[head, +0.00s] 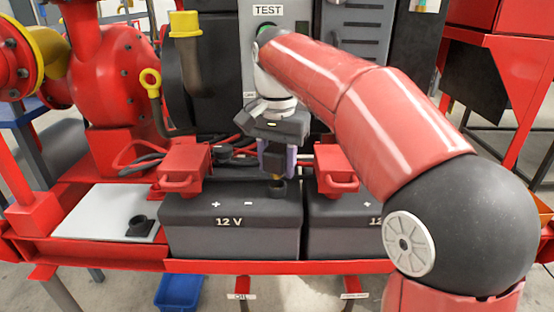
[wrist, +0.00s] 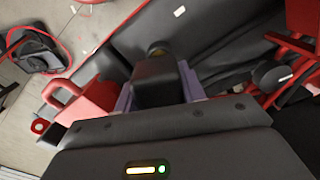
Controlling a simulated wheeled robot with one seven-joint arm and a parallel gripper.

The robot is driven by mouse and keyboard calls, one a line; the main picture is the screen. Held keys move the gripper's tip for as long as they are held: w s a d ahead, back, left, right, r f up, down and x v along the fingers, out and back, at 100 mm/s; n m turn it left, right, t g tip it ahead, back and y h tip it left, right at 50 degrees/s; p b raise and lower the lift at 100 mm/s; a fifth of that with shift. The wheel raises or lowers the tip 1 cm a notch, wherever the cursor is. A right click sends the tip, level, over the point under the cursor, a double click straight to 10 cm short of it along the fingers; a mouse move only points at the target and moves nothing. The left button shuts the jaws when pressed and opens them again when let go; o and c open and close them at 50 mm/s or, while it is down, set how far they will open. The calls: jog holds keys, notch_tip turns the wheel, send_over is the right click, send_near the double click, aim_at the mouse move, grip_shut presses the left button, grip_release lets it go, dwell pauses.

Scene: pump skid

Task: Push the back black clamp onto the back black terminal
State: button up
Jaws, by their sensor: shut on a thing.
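My gripper (head: 277,160) points down over the right part of the left 12 V battery (head: 230,222). Its pale purple fingers are shut on a black clamp (head: 272,157), which also shows in the wrist view (wrist: 157,82). A brass-coloured part (head: 276,176) shows at the clamp's lower end. Directly under it, a dark post-like terminal (head: 277,188) stands on the battery top. The clamp's lower end is at or just above this terminal; I cannot tell whether they touch. In the wrist view, the clamp hides most of the terminal, and a rounded brownish top (wrist: 159,48) shows past it.
Red handled brackets stand left (head: 185,168) and right (head: 336,168) of my gripper. A second battery (head: 345,215) stands to the right. A black part (head: 139,226) lies on the pale plate (head: 95,212) at left. Cables run behind the left bracket. A yellow-capped pipe (head: 185,25) rises behind.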

aim_at(277, 148)
jog(key=shift+f+b, duration=0.7)
jog(key=shift+f, duration=0.55)
dwell(0.4)
jog(key=o, duration=1.2)
jog(key=shift+o, duration=0.2)
jog(key=shift+r, duration=0.15)
notch_tip(277, 148, up, 8)
jog(key=shift+f+p, duration=0.25)
jog(key=shift+p, duration=0.45)
